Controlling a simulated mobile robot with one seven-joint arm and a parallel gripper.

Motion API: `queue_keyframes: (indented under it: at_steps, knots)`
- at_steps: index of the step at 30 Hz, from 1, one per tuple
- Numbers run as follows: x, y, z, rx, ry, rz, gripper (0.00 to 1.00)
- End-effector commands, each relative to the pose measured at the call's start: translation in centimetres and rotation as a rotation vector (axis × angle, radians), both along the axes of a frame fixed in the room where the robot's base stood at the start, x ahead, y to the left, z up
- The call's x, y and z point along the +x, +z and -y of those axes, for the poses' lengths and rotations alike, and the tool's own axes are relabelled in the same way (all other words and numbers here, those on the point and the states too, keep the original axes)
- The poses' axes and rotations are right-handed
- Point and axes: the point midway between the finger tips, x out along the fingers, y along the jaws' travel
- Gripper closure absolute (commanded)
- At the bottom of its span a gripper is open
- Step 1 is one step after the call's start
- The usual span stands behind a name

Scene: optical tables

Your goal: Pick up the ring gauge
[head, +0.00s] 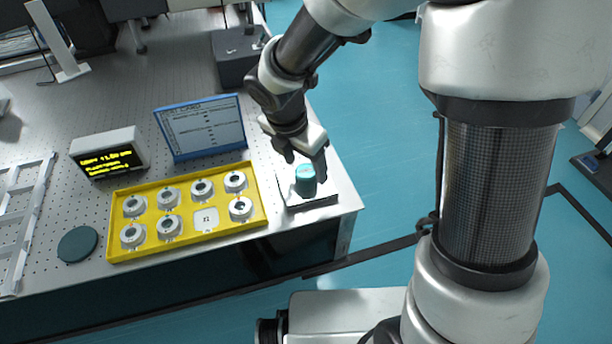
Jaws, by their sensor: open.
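A yellow tray (187,240) on the table holds several light grey rings with dark centre holes, such as this ring gauge (168,226). One tray place (206,219) has no ring and shows a pale marked square. My gripper (306,170) is at the table's right corner, pointing down, with its fingers apart around the top of a short teal cylinder (305,187). The cylinder stands upright on a small light plate (322,201). I cannot tell whether the fingers touch it, or whether it is a ring gauge.
A blue-framed board (201,128) and a display box (109,152) stand behind the tray. A dark green disc (77,244) lies left of it, near a white rack (25,225). A dark block (238,62) stands behind my gripper. The table edge is close on the right.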

Motion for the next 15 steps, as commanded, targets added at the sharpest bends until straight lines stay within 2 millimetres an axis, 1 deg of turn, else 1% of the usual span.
queue_keyframes:
  at_steps: [1,3,6,9,14,15]
  knots:
    - [0.1,-1.2,0.0,-0.001,0.000,-0.004,0.37]
    - [0.4,-2.4,0.0,-0.002,-0.001,-0.003,0.37]
    - [0.6,-3.6,0.3,-0.001,-0.002,-0.002,0.37]
    - [0.8,-3.9,0.4,-0.001,0.000,-0.001,0.37]
    - [0.8,-3.8,0.4,0.000,0.000,0.000,0.37]
    - [0.8,-3.8,0.4,0.000,-0.001,0.000,0.42]
